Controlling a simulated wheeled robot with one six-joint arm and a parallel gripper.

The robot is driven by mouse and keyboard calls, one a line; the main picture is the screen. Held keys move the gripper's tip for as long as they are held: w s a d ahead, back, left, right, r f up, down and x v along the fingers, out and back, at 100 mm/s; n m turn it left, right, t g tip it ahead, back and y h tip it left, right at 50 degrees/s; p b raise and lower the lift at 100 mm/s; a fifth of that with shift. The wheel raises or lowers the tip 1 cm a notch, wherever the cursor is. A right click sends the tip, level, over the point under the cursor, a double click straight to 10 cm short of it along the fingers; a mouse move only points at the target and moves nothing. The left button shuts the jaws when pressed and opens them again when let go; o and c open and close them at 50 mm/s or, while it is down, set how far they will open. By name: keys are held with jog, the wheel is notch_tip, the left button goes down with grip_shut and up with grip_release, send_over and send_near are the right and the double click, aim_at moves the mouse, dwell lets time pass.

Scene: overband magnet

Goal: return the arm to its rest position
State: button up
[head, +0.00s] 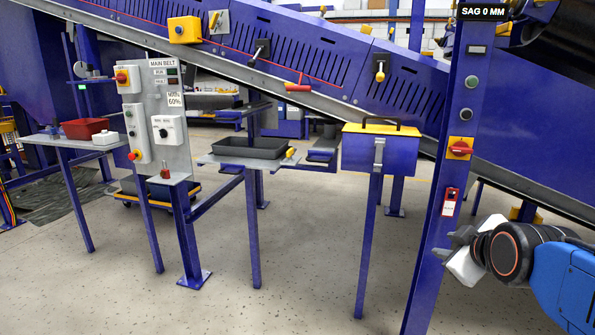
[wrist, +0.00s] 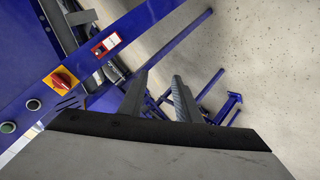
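My gripper (head: 450,244) is at the lower right of the head view, at the end of my blue and dark arm. It is beside the blue post that carries the red-and-yellow switch. In the wrist view my gripper (wrist: 158,88) shows two dark fingers with a gap between them, and no object is held. The floor and blue legs show beyond the fingers. Most of the arm is outside the head view.
The blue post (head: 430,230) bears a red rotary switch (head: 460,148) and a small red lockout box (head: 450,194). A blue box with yellow lid (head: 381,150) stands left of it. A shelf with a black tray (head: 250,147) and the main belt panel (head: 160,100) stand further left. Open floor lies in front.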

jog(key=s+a+f+m+g, duration=0.2)
jog(key=s+f+m+g, duration=0.1)
jog(key=s, duration=0.5)
jog(key=s+a+f+m+g+y, duration=0.1)
jog(key=s+a+f+m+g, duration=0.1)
jog(key=s+f, duration=0.5)
jog(key=s+m+g, duration=0.1)
jog(key=m, duration=0.1)
jog(key=shift+a+f+m+g, duration=0.2)
jog(key=shift+f+m+g, duration=0.1)
jog(key=shift+m+g, duration=0.1)
jog(key=shift+w, duration=0.1)
jog(key=shift+c, duration=0.5)
